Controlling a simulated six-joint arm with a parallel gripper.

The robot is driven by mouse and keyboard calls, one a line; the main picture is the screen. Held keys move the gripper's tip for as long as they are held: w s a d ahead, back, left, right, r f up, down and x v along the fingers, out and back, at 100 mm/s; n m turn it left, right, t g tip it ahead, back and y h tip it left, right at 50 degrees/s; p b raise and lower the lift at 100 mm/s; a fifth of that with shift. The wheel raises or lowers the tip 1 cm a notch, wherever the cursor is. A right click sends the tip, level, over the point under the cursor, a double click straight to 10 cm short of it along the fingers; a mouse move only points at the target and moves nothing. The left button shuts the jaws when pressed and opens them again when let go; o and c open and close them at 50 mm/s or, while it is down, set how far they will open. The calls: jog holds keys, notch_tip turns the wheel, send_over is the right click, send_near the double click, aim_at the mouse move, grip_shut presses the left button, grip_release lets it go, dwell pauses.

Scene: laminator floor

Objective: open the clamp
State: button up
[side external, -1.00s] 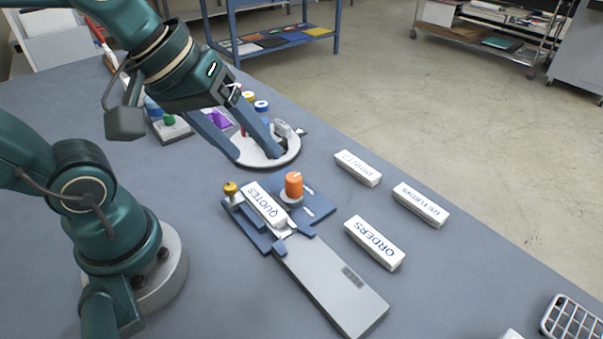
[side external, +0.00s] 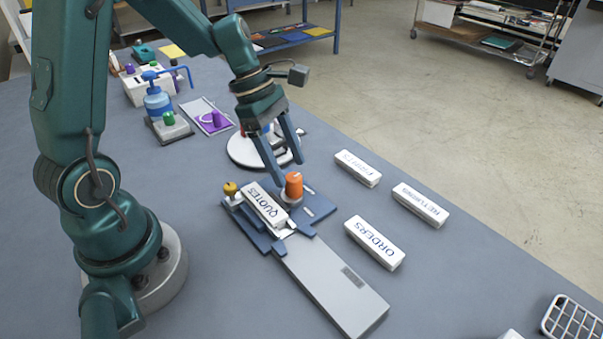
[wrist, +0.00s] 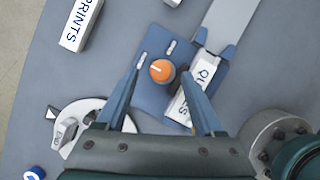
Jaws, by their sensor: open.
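The blue clamp fixture (side external: 318,207) lies on the bench with an upright orange knob (side external: 294,185) on a pale round base. A white block marked QUOTES (side external: 264,205) lies in the fixture beside the knob. A small brass knob (side external: 230,188) sits at the fixture's left end. My gripper (side external: 289,172) is open and empty, pointing down just above the orange knob. In the wrist view the orange knob (wrist: 162,71) appears between the fingertips, with a pale line across its top. I cannot tell whether either finger touches it.
A grey plate (side external: 330,285) extends from the fixture toward the front. Loose white blocks marked PRINTS (side external: 358,168), RETURNS (side external: 421,205) and ORDERS (side external: 375,243) lie to the right. A round white-based device (side external: 245,152) stands behind my gripper.

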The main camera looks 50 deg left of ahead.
aim_at(293, 176)
jog(key=shift+x, duration=1.95)
grip_shut()
